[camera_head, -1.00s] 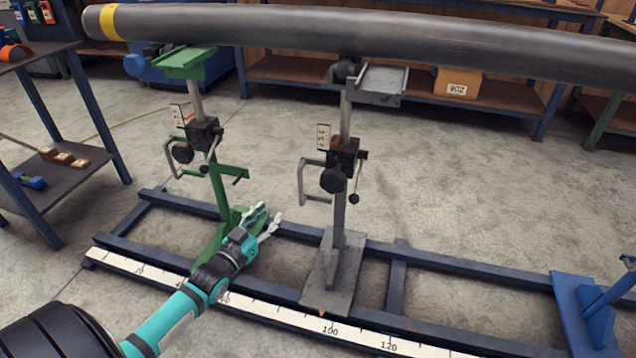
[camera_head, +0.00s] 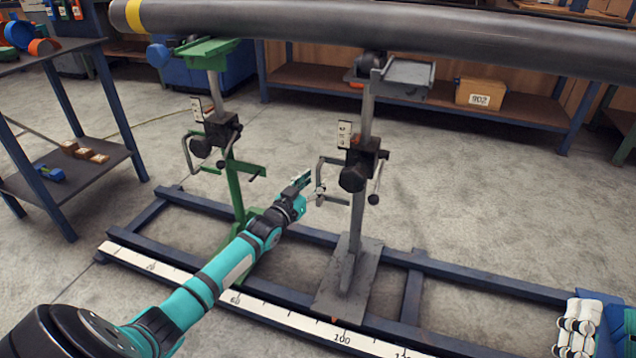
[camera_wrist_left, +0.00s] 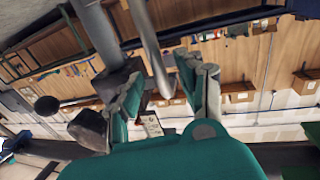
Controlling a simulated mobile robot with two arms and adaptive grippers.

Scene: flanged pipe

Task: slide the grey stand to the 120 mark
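The grey stand (camera_head: 358,215) is upright on the blue floor rails, its foot plate (camera_head: 347,282) beside the white scale (camera_head: 270,313). The small orange pointer at its foot is just left of the 100 mark. The 120 mark is cut by the bottom edge. My left gripper (camera_head: 308,186) is just left of the stand's post, by its crank handle. In the left wrist view its fingers (camera_wrist_left: 165,95) are apart, with a grey bar (camera_wrist_left: 150,45) showing between them; contact is unclear.
A green stand (camera_head: 235,175) stands left on the same rails. The long grey pipe (camera_head: 400,28) lies above the stands.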

